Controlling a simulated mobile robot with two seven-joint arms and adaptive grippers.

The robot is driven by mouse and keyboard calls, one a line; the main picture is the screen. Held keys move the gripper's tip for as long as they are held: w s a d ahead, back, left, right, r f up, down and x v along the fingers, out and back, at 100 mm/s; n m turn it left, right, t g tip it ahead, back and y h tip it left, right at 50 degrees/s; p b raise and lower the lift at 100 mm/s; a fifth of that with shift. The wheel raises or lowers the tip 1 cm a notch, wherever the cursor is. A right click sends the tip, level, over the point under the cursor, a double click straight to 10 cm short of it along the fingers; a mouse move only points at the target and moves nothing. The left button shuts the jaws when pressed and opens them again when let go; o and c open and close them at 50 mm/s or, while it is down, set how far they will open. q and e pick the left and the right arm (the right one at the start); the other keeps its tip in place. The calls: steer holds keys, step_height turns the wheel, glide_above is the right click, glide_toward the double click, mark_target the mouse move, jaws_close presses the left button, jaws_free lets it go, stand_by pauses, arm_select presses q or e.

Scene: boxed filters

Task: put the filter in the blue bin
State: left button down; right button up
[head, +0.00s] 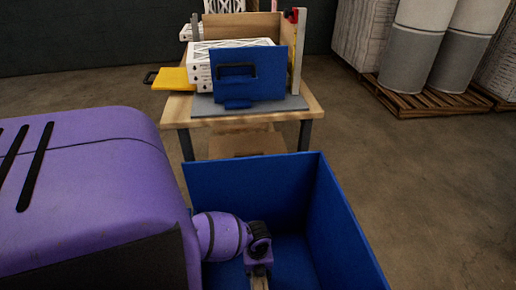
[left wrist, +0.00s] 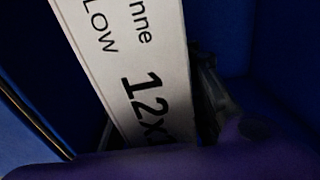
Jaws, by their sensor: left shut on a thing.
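The blue bin (head: 345,225) stands open in the foreground of the head view. My left arm reaches over its left side, and my left gripper (head: 258,270) is down inside it, pointing toward the bottom of the picture. The gripper is shut on a white filter (left wrist: 130,70), which shows in the left wrist view with black print, including "12x" and "LOW". Blue walls surround the filter there. In the head view only a narrow pale strip shows below the gripper. Whether the filter touches the bin floor is hidden. My right gripper is not in view.
A wooden table (head: 172,112) behind the bin holds stacked white filters (head: 240,43), a blue panel with a black handle (head: 270,75) and a yellow piece (head: 173,79). Pallets with rolls (head: 410,62) stand at the back right. The floor right of the bin is clear.

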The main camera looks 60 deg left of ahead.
arm_select(q)
steer(key=shift+w, duration=0.1)
steer(key=shift+f, duration=0.1)
steer(key=c, duration=1.2)
jaws_free()
step_height(320, 180, up, 11)
steer(key=shift+r+p, duration=0.2)
steer(key=shift+p, duration=1)
steer(key=shift+r, duration=0.4)
